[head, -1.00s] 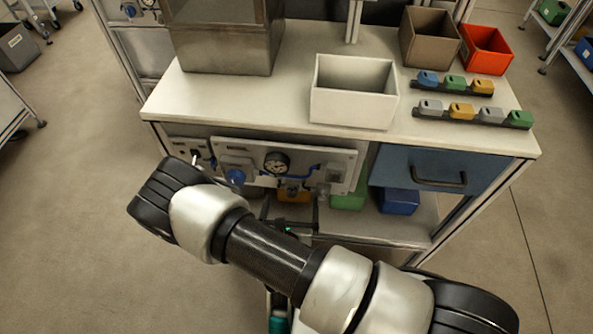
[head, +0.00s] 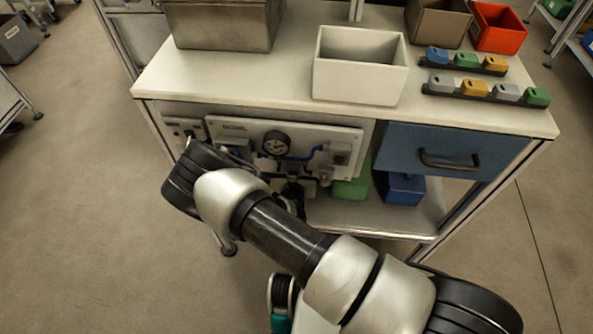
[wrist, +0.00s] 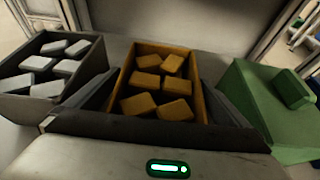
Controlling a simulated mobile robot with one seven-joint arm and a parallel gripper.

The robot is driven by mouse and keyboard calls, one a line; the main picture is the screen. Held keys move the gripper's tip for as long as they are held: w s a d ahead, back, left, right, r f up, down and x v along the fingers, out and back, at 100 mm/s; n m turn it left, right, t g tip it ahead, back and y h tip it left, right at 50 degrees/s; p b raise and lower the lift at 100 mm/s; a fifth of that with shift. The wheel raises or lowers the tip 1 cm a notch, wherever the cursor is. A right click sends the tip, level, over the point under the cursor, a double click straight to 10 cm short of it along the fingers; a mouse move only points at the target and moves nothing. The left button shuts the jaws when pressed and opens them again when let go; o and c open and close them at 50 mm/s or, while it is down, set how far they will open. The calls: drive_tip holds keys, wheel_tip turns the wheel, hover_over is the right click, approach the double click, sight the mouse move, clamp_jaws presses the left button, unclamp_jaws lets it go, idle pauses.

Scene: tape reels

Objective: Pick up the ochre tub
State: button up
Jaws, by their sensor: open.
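The ochre tub (wrist: 197,88) stands in the middle of the wrist view, with several ochre blocks inside. My gripper (wrist: 160,84) is open, with one dark finger by the tub's left side and the other by its right side. The gripper body covers the tub's near end. I cannot tell whether the fingers touch the walls. In the head view the tub is hidden behind my arm and gripper, under the workbench.
A dark grey tub (wrist: 14,97) with grey blocks is close on the left. A green tub (wrist: 252,100) is close on the right; it also shows in the head view (head: 350,188). A blue tub (head: 404,189) stands beyond it. The workbench top (head: 300,92) and gauge panel (head: 235,128) overhang the shelf.

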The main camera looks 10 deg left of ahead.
drive_tip(key=shift+w+a+f, duration=0.1)
drive_tip(key=shift+w+f, duration=0.15)
drive_tip(key=shift+w, duration=0.3)
drive_tip(key=c, duration=1.2)
drive_tip(key=shift+r, duration=0.1)
drive_tip(key=shift+r, duration=0.1)
